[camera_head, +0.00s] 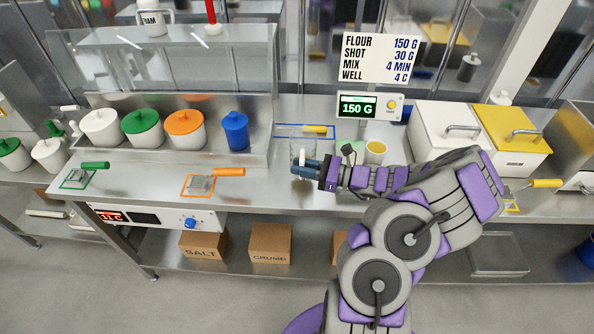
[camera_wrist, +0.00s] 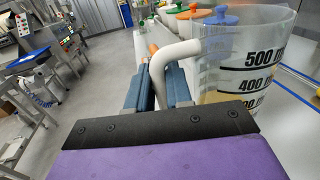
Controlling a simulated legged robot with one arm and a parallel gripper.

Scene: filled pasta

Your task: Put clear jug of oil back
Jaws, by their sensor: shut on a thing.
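The clear jug (camera_head: 303,147) stands at the middle of the steel counter in the head view, partly hidden by my gripper. In the wrist view the clear jug (camera_wrist: 245,60) shows black volume marks, a white handle and some yellowish content low down. My gripper (camera_head: 300,170) is shut on the jug's white handle; its blue fingers (camera_wrist: 160,88) lie on both sides of the handle in the wrist view. The jug looks upright. Whether its base touches the counter is hidden.
A blue-outlined spot (camera_head: 318,131) with a yellow-handled tool lies behind the jug. A blue canister (camera_head: 235,131) and orange-lidded pot (camera_head: 184,130) stand left. A yellow-rimmed cup (camera_head: 375,152) and scale display (camera_head: 357,107) are right. An orange-handled scraper (camera_head: 200,183) lies at the front left.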

